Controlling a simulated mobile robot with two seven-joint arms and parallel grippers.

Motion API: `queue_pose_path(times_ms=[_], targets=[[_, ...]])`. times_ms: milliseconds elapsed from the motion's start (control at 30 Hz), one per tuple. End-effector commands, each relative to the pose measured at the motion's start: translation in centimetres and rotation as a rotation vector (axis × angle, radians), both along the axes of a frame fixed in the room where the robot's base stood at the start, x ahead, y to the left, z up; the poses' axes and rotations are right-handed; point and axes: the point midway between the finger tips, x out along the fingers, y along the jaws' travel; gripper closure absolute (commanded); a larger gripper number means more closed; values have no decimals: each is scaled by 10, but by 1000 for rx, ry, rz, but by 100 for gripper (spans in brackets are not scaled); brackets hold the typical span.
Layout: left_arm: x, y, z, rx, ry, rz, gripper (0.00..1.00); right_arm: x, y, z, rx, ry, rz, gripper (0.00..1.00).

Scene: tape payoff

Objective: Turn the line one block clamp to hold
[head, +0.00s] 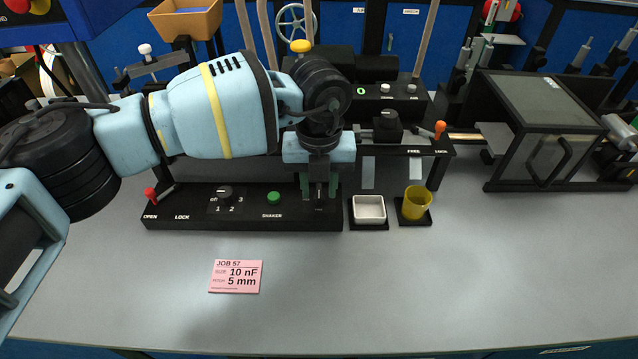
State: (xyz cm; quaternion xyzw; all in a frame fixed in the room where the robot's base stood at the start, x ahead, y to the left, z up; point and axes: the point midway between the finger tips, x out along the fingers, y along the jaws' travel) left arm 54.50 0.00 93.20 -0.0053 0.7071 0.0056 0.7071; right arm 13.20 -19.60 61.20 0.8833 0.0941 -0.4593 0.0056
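No part in view carries a readable "line one" or "hold" label, so I cannot tell for certain which part is the block clamp. An orange-tipped lever (439,130) stands at the right of a black bracket marked FREE and LOCK (412,151), near LOCK. A red-tipped lever (150,194) stands by OPEN on a black base unit (240,218) marked OPEN and LOCK. My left gripper (319,195) points down over the right end of this base. Its fingers are small and dark against the base, so their opening and any contact are unclear. My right gripper is out of view.
The base has a selector dial (225,192) and a green SHAKER button (273,198). A white dish (369,209) and yellow cup (415,203) stand right of it. A pink job card (236,277) lies in front. A framed machine (550,100) stands right.

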Motion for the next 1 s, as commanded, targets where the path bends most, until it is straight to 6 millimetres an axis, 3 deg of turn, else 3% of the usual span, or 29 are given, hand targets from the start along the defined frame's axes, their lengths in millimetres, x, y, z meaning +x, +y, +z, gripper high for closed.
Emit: queue_pose_path(times_ms=[300,500,1000], targets=[[1,0,49,-1,-4,1,67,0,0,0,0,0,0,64],[1,0,70,-1,-3,1,67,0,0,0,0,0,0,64],[0,0,74,-2,-2,1,67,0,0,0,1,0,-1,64]])
